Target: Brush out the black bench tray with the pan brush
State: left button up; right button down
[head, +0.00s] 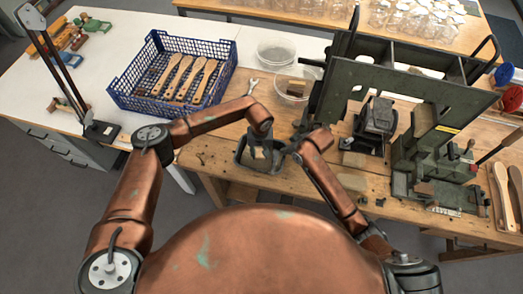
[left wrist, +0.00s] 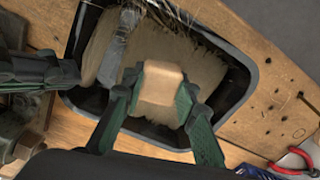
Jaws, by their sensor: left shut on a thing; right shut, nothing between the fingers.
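The black bench tray (head: 243,160) sits on the wooden bench in front of me; its black rim (left wrist: 240,85) also shows in the left wrist view. My left gripper (head: 262,150) is over the tray, shut on a pale wooden piece, which looks like the pan brush's handle (left wrist: 162,84). Its green fingers clasp both sides of it. Below is a broad tan mass (left wrist: 185,55); I cannot tell whether it is brush bristles or tray contents. Loose fibres (left wrist: 180,12) lie at the tray's far side. My right gripper (head: 294,151) is shut and empty at the tray's right edge.
A blue basket (head: 122,92) with several wooden brush handles stands behind left. A wrench (head: 253,86) and clear bowls (head: 277,53) lie behind the tray. A dark green machine (head: 400,100) blocks the right. Red-handled pliers (left wrist: 295,165) lie near the tray. Small dark crumbs dot the bench.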

pick_arm(q)
jog(key=shift+s+a, duration=0.1)
jog(key=shift+s, duration=0.4)
jog(key=shift+s+d+f, duration=0.15)
jog(key=shift+s+d, duration=0.1)
jog(key=shift+d, duration=0.6)
jog(key=shift+w+d, duration=0.25)
jog(key=shift+w, duration=0.65)
jog(key=shift+w+d, duration=0.2)
jog(key=shift+w, duration=0.65)
jog(key=shift+s+a, duration=0.25)
jog(key=shift+s, duration=0.65)
jog(key=shift+s+a, duration=0.25)
jog(key=shift+s, duration=0.65)
jog(key=shift+w+r, duration=0.1)
jog(key=shift+r, duration=3.5)
